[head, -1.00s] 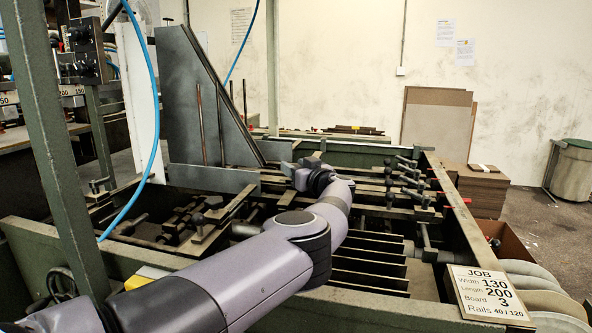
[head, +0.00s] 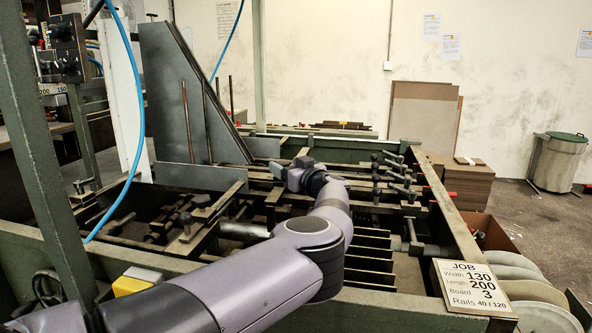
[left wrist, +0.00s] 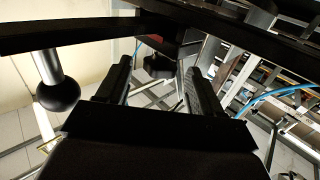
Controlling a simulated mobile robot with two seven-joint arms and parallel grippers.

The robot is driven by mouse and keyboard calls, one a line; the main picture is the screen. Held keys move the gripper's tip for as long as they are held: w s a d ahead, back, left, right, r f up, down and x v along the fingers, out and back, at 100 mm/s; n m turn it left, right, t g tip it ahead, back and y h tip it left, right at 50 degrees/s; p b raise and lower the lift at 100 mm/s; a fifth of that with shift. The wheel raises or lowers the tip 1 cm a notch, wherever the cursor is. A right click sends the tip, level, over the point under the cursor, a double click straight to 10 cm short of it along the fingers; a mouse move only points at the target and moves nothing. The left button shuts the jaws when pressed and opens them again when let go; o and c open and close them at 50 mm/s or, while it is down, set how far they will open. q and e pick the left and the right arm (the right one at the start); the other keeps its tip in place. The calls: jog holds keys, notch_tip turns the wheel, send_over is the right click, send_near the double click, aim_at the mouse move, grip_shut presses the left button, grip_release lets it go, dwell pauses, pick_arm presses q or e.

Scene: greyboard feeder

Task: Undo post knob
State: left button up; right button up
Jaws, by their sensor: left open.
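My left gripper (head: 290,172) reaches over the feeder bed, close to the rails near the foot of the tall grey plate; its fingertips are small there. In the left wrist view, my left gripper (left wrist: 158,72) has its two fingers apart. A dark knob (left wrist: 159,66) under a bar shows in the gap beyond the fingertips; I cannot tell if it lies between them or touches them. A black ball knob (left wrist: 58,94) on a pale metal stem hangs to the left, outside the fingers. The post knob is not clear in the head view. My right gripper is not in view.
Several clamp handles (head: 400,178) stand along the bed's right side. The tall grey plate (head: 175,95) rises behind, left of the gripper. A blue hose (head: 138,110) hangs at left. A job sign (head: 468,287) sits on the front right corner.

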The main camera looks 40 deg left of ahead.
aim_at(286, 165)
pick_arm(q)
jog(key=shift+v, duration=2.35)
